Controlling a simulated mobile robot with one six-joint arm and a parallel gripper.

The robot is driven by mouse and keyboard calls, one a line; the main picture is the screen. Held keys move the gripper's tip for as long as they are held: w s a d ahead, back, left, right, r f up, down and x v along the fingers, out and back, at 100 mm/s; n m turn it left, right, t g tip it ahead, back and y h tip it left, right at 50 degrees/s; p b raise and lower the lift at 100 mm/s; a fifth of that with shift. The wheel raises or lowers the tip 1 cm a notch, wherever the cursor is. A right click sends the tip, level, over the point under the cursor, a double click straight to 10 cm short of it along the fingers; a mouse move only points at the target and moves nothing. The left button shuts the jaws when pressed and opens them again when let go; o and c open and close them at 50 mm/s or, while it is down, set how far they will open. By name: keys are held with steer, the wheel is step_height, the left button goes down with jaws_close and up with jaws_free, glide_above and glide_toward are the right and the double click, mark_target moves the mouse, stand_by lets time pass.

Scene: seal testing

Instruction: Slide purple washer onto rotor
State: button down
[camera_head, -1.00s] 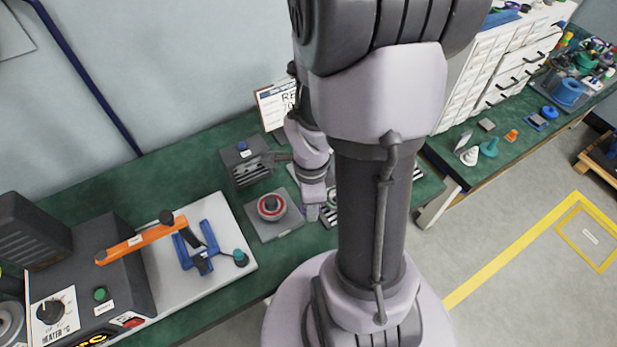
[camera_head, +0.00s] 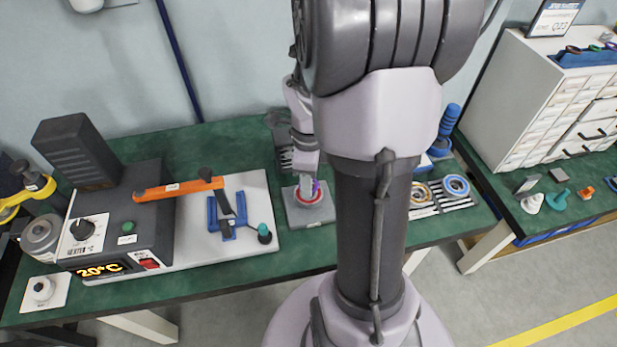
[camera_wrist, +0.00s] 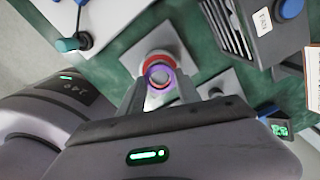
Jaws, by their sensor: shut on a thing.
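A purple washer (camera_wrist: 148,73) is between the fingertips of my gripper (camera_wrist: 161,84) in the wrist view. The gripper is shut on it. In the head view, a sliver of the purple washer (camera_head: 318,188) shows beside my gripper (camera_head: 307,184). The rotor (camera_wrist: 160,55), with a red ring around a pale round body, stands on a grey square base plate (camera_wrist: 182,52). In the head view, my gripper is over the rotor (camera_head: 299,195) and partly hides it. The washer overlaps the rotor in the wrist view; I cannot tell whether they touch.
A heater unit (camera_head: 125,215) and a white plate with an orange lever (camera_head: 178,188) stand left of the rotor. A striped rack (camera_head: 453,203) holding rings lies to the right, beyond my arm. A slotted grey block (camera_wrist: 270,35) stands near the rotor.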

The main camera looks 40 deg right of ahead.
steer(key=shift+f, duration=0.1)
stand_by(0.4)
steer(key=shift+f+b, duration=0.3)
steer(key=c, duration=0.8)
jaws_free()
steer(key=shift+o, duration=0.2)
steer(key=shift+r+p, duration=1.95)
steer(key=shift+r, duration=0.6)
steer(key=shift+f, duration=0.1)
